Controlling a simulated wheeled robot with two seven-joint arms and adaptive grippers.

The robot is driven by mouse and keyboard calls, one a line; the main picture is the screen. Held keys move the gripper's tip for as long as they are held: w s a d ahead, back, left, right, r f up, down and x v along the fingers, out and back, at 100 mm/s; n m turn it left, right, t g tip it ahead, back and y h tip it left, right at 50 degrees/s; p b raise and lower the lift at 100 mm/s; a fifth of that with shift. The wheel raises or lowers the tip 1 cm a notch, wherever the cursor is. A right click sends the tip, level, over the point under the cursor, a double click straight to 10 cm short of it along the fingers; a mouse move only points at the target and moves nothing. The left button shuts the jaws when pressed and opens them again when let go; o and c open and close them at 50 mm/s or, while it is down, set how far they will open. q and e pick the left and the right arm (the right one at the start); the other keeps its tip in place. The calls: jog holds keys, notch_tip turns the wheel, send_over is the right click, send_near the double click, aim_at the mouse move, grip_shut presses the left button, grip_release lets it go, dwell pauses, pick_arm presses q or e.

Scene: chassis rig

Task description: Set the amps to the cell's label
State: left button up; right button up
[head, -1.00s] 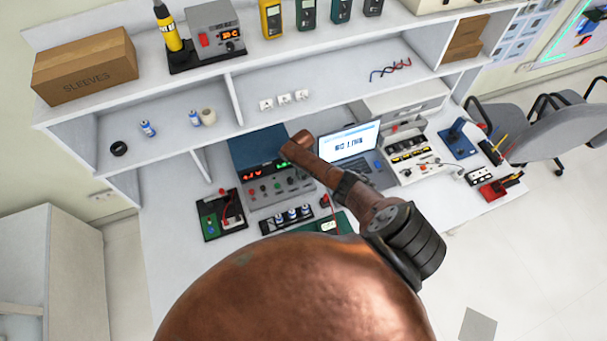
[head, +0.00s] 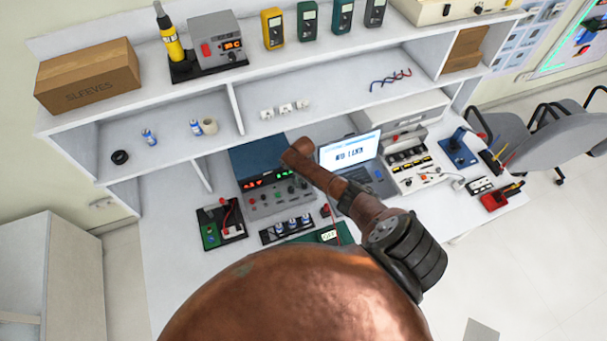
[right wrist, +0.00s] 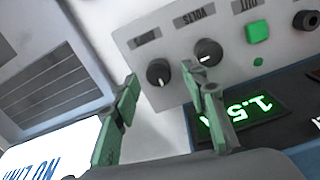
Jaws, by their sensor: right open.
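The power supply (head: 262,203) stands on the bench, with red and green digits on its front. The right wrist view shows its panel upside down, with an amps knob (right wrist: 158,72), a volts knob (right wrist: 207,52) and a green out button (right wrist: 257,31). Its green readout (right wrist: 240,115) starts with 1.5; the last digit is unclear. My right gripper (right wrist: 160,74) is open, its green fingers on either side of the amps knob in the picture; contact cannot be told. Several blue and white cells (head: 292,224) stand in a black holder; their labels are too small to read. My left gripper is out of view.
A laptop (head: 350,152) stands close to the right of the supply. A dark board with a red lever (head: 220,225) is at its left. A green board with a small label (head: 328,236) lies in front, partly hidden by my arm. Shelves (head: 180,165) rise behind.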

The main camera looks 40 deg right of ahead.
notch_tip(320, 180, up, 11)
jog(key=shift+f, duration=0.2)
jog(key=shift+a, duration=0.1)
dwell(0.5)
